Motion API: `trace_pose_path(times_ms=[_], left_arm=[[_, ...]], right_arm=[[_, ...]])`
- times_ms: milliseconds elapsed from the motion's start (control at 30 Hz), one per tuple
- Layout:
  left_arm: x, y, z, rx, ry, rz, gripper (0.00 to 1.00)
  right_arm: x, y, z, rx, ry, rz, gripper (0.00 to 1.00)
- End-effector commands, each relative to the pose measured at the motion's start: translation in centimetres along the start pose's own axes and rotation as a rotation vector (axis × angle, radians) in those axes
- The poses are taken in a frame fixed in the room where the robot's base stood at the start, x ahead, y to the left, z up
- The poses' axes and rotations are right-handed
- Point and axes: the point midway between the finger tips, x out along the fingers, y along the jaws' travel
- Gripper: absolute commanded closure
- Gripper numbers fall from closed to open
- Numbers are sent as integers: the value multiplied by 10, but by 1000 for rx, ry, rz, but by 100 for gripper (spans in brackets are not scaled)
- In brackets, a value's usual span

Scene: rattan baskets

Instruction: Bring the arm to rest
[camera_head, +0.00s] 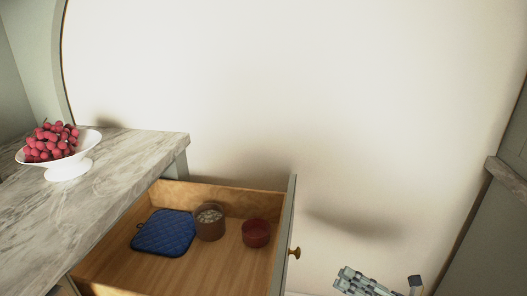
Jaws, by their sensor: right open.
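My right gripper (388,284) shows at the bottom right of the head view, cut off by the lower edge. Its fingers are apart and nothing is seen between them. It is to the right of an open wooden drawer (110,275), apart from the drawer's front panel and its brass knob (296,253). My left gripper is not in view.
The drawer holds a blue quilted pot holder (164,233), a brown jar (210,222) and a dark red round container (256,233). A marble counter (120,165) at left bears a white footed bowl (68,170) of red grapes (50,141). Open space lies right of the drawer.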

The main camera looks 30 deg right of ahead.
Motion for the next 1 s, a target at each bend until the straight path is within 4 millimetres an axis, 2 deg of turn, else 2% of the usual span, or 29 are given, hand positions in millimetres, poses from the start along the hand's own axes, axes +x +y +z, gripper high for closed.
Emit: trace_pose_path(times_ms=[133, 233, 367, 467, 567, 700, 833, 900, 1000], left_arm=[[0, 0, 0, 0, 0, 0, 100], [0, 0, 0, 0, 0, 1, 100], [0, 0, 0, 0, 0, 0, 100], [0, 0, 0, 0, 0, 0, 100], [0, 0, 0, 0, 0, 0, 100], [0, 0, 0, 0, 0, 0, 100], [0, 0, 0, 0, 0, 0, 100], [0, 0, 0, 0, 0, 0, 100], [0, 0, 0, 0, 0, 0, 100]], right_arm=[[0, -2, 0, 8, -6, -7, 54], [0, -17, -2, 66, -43, -54, 54], [-4, -63, -11, 250, -159, -198, 54], [-13, -109, -27, 451, -285, -339, 54], [-25, -153, -54, 658, -414, -476, 54], [-45, -205, -107, 943, -599, -659, 54], [-62, -238, -170, 1195, -774, -828, 54], [-72, -250, -209, 1321, -869, -922, 54], [-81, -256, -262, 1475, -997, -1048, 54]])
